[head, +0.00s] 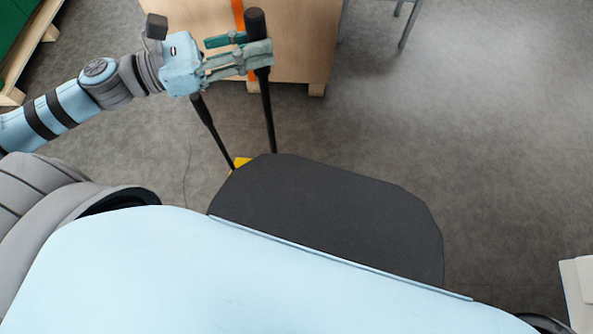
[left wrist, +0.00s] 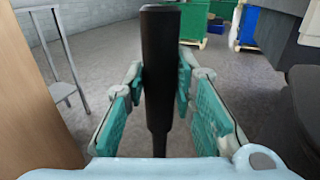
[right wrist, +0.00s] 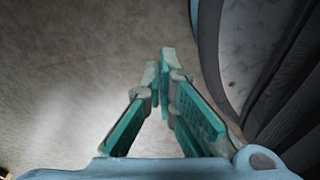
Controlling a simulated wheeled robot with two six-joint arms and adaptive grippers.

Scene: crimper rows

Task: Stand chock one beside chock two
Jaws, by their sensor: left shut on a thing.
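My left gripper (head: 240,57) is shut on the thick black grip of a long upright pole (head: 256,20); the grip also stands between the fingers in the left wrist view (left wrist: 160,60). The pole runs down behind my dark base, which hides its lower end. A second black pole (head: 205,112) leans just to its left, its top near my gripper. A bit of yellow (head: 242,162) shows at the foot of the poles, probably part of a chock. I cannot tell which chock is which. My right gripper (right wrist: 160,68) is empty, its fingertips together, over bare floor.
A wooden crate or cabinet (head: 300,45) with an orange strap stands just behind the held pole. A green container on a pallet (head: 15,50) is at the far left. Metal legs (head: 408,22) show at the top.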

